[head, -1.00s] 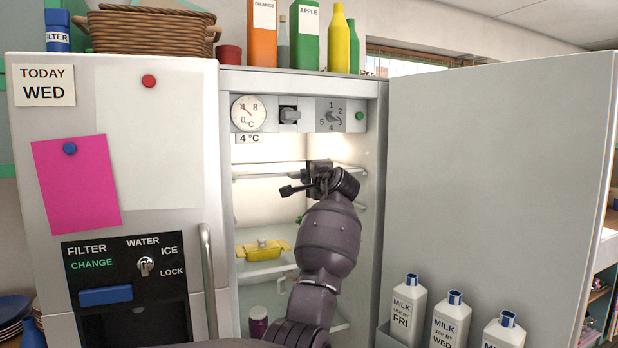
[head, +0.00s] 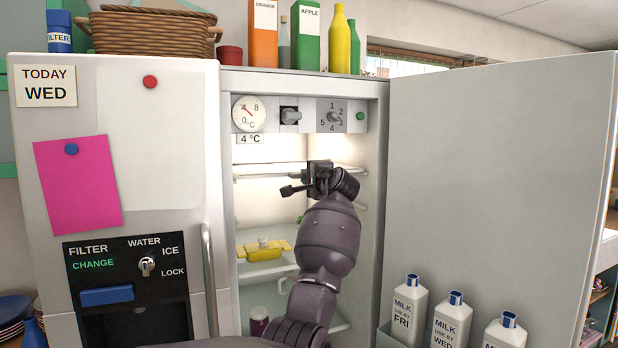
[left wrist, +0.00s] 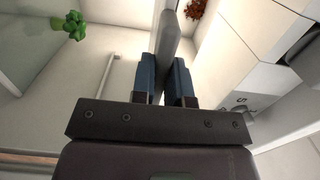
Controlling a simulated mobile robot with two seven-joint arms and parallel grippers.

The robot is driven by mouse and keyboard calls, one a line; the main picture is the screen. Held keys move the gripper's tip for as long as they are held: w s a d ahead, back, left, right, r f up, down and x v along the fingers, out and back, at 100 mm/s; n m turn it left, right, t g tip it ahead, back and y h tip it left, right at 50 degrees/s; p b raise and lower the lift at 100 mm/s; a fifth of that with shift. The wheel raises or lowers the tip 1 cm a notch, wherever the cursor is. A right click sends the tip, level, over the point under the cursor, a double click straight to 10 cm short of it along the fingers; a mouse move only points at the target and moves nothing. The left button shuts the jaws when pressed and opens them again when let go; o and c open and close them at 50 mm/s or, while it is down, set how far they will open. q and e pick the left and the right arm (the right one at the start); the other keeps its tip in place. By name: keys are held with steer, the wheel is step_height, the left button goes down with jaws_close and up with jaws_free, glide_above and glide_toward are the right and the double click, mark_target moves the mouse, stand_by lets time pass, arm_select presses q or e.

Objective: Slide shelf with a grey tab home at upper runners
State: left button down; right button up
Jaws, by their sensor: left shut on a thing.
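The open fridge compartment holds a pale shelf (head: 265,171) at its upper runners, below the dial panel. My left gripper (head: 303,186) is inside the compartment at the shelf's front, and my arm hides part of the shelf. In the left wrist view the blue-padded fingers of my left gripper (left wrist: 167,80) are shut on a grey bar-like tab (left wrist: 172,38), which runs on beyond the fingertips. How far the shelf sits in its runners is hard to tell. My right gripper is not in view.
A yellow dish (head: 264,250) stands on a lower shelf, with a dark jar (head: 259,321) below. The fridge door (head: 495,170) stands open at right with milk bottles (head: 408,305). A pale runner (left wrist: 95,95) and a green leafy thing (left wrist: 68,27) show beside the gripper.

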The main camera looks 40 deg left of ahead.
arm_select(q)
steer(key=c, duration=1.1)
jaws_free()
steer(key=shift+a, duration=0.1)
steer(key=shift+o, duration=0.2)
steer(key=b+v, duration=0.2)
steer(key=v, duration=0.8)
steer(key=shift+d+b, duration=0.3)
steer(key=shift+d, duration=0.1)
steer(key=shift+s, duration=0.15)
